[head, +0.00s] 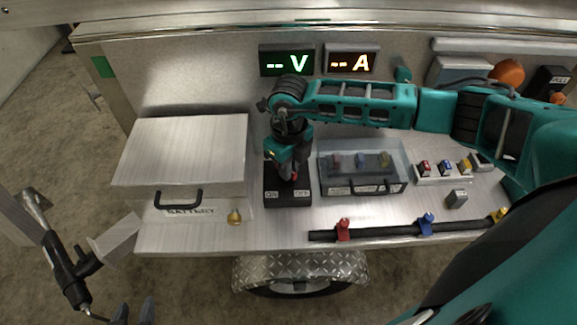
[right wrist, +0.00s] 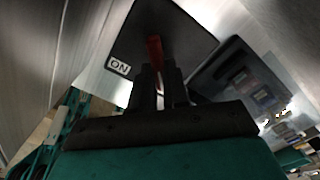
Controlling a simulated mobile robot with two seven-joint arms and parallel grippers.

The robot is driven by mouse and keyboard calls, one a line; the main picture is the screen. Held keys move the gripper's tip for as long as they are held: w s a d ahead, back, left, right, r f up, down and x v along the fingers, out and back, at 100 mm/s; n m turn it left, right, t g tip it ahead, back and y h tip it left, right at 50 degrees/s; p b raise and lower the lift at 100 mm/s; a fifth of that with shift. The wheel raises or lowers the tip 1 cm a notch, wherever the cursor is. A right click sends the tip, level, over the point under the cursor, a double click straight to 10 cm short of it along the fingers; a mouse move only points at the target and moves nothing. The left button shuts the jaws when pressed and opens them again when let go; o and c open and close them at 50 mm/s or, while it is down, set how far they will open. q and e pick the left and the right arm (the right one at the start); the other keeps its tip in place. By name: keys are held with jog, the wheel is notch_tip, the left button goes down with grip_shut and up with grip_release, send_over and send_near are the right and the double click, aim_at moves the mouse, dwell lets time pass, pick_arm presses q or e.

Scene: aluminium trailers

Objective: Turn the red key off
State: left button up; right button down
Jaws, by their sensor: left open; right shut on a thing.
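The red key (head: 295,177) stands on a black switch box (head: 287,201) on the aluminium bench. The box has an ON label at its left and another label at its right, partly hard to read. My right gripper (head: 291,172) reaches down over the box and is shut on the key. In the right wrist view the red key (right wrist: 155,50) shows between the fingertips (right wrist: 158,80), with the ON label (right wrist: 118,66) to its left. My left gripper (head: 134,312) is open and empty at the bottom edge, well away from the box.
A clear-lidded case (head: 362,168) stands close right of the switch box. A metal battery box (head: 185,160) stands to the left, with a brass padlock (head: 234,217). A black bar with coloured clamps (head: 385,231) lies in front. Green V (head: 287,61) and orange A (head: 352,62) displays show dashes.

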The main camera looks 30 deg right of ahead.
jog(key=shift+w, duration=0.1)
dwell(0.4)
jog(key=c, duration=1.1)
grip_release()
